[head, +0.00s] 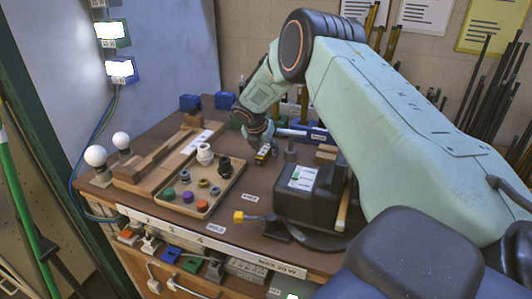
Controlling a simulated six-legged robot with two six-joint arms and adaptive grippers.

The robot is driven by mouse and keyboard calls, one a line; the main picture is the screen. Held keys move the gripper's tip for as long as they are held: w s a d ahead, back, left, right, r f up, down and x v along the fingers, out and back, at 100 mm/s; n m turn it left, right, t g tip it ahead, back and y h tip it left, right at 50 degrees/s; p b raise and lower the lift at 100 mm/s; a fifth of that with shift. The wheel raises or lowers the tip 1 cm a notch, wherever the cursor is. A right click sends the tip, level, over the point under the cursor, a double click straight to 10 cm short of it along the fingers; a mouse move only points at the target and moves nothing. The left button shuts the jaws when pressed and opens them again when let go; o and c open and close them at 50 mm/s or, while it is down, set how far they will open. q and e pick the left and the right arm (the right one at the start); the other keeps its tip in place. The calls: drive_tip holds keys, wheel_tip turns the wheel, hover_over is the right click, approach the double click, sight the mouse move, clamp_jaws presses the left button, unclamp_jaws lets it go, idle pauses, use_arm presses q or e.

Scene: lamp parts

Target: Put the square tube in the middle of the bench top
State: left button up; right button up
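My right arm reaches in from the right over the bench top (225,233). Its gripper (263,152) points down near the middle of the bench, behind the wooden parts tray. It is small and partly hidden by its own wrist, so I cannot tell whether it is open or shut. A small yellow-and-black piece shows at its tip; I cannot tell whether this is a fingertip or something held. A pale bar (291,132) lies just right of the gripper. I cannot tell which thing is the square tube. My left gripper is not in view.
The wooden tray (181,210) holds several coloured caps and sockets. Two round bulbs (95,156) stand at the left. A black machine (309,197) stands front right, with a yellow-ended piece (239,217) beside it. Blue bins (190,102) stand at the back. Bare bench shows right of the tray.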

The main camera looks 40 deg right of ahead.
drive_tip(key=shift+c, duration=0.6)
drive_tip(key=shift+s+a+r, duration=0.15)
drive_tip(key=shift+r, duration=0.1)
drive_tip(key=c, duration=0.5)
drive_tip(key=shift+f, duration=0.15)
clamp_jaws()
